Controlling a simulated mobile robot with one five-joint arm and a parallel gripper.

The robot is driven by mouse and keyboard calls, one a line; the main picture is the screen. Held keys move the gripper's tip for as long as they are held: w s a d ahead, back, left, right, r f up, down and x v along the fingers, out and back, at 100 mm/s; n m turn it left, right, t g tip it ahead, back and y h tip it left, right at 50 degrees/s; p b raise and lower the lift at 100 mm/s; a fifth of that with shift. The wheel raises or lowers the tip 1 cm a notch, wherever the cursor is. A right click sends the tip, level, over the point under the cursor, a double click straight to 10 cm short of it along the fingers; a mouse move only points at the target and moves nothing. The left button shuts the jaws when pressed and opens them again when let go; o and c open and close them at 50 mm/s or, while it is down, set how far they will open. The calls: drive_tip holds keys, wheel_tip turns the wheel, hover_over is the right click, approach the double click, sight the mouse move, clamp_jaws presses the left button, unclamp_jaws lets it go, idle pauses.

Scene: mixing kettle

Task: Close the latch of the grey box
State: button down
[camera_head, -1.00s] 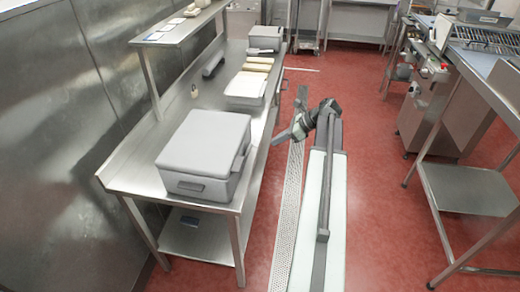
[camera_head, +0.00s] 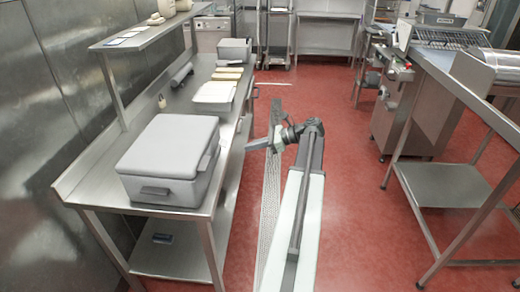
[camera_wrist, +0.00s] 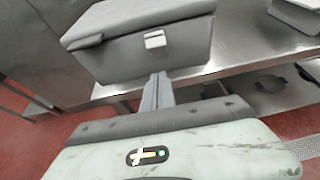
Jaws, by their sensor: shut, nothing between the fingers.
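The grey box (camera_head: 168,150) sits lidded on the near end of the steel table. A dark handle (camera_head: 155,191) is on its near end, and a grey part (camera_head: 208,158) stands out on its right side. In the wrist view, the box (camera_wrist: 120,60) fills the upper middle, with a small light latch (camera_wrist: 155,39) on the facing side under the lid. I cannot tell how far the latch is swung. My gripper (camera_wrist: 160,78) is shut and empty, below the latch in that view. In the head view, my gripper (camera_head: 250,147) points left toward the table's edge, right of the box.
The steel table (camera_head: 190,205) runs along the left wall, with pale trays (camera_head: 215,92), a dark item and another grey box (camera_head: 234,48) farther back. Another steel table (camera_head: 445,185) stands right.

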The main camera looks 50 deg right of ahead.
drive_tip(key=w+a, duration=0.2)
drive_tip(key=w, duration=0.1)
drive_tip(key=w+a+p, duration=0.1)
drive_tip(key=w, duration=0.1)
drive_tip(key=shift+r, duration=0.3)
